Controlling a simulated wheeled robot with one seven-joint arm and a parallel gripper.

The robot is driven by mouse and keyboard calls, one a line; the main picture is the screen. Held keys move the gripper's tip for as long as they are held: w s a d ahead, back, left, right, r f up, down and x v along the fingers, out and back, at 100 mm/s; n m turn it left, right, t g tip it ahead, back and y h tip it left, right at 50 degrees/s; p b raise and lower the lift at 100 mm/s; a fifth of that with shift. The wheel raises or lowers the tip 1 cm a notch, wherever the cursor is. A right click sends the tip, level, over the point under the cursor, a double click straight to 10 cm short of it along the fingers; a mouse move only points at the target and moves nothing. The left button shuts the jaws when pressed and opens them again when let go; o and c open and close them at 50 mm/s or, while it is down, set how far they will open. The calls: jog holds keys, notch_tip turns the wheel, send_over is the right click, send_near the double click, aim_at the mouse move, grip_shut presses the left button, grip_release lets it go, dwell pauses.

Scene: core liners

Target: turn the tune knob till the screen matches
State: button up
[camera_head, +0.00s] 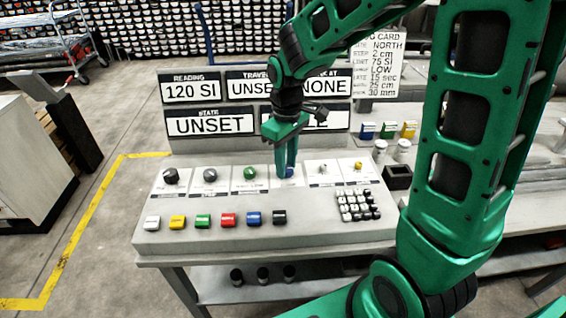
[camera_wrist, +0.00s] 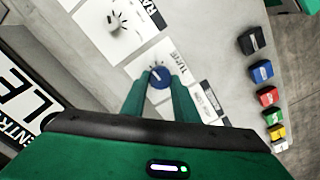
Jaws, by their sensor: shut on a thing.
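The blue knob (camera_head: 290,172) is on the sloped console panel, mostly hidden behind my fingers in the head view. The wrist view shows the blue knob (camera_wrist: 159,77) with a white pointer line, between my two fingers; its label is rotated and hard to read. My gripper (camera_head: 286,174) points down and is shut on this knob; it also shows in the wrist view (camera_wrist: 159,84). The reading screen (camera_head: 191,90) shows 120 SI. The state screen (camera_head: 209,124) shows UNSET. The white card (camera_head: 381,70) lists 75 SI among other lines.
Black (camera_head: 171,176), grey (camera_head: 210,175) and green (camera_head: 250,173) knobs stand left of the blue one. A row of coloured buttons (camera_head: 203,221) lies in front. A keypad (camera_head: 357,205) is at the right. My arm partly covers the other screens.

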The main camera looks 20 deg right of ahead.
jog(key=shift+w+d+m, duration=0.1)
jog(key=shift+m, duration=1.5)
jog(key=o, duration=1.1)
jog(key=shift+c, duration=0.2)
jog(key=shift+r, duration=0.1)
notch_tip(320, 180, up, 11)
jog(key=shift+f, duration=0.2)
